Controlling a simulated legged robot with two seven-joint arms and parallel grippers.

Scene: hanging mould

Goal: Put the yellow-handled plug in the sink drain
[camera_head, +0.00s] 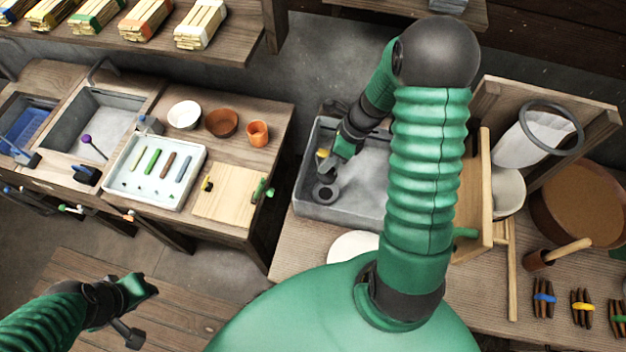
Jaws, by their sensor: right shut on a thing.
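The grey sink (347,213) stands on the right-hand bench, partly hidden by my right arm. A dark round drain ring (325,193) shows near its front left corner. My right gripper (331,163) reaches down into the sink from above and is shut on the yellow-handled plug. Only a bit of the yellow handle (322,154) shows at the jaws, just behind the drain in the picture. The plug's lower part is hard to make out, and I cannot tell if it touches anything. My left gripper (140,292) is low at the left, away from the benches; its jaws are unclear.
A second grey basin (104,97), a white tray (133,192) with coloured sticks, bowls and an orange cup (257,133) are on the left bench. A wooden frame (485,185) stands right of the sink. A white plate (352,246) lies in front of it.

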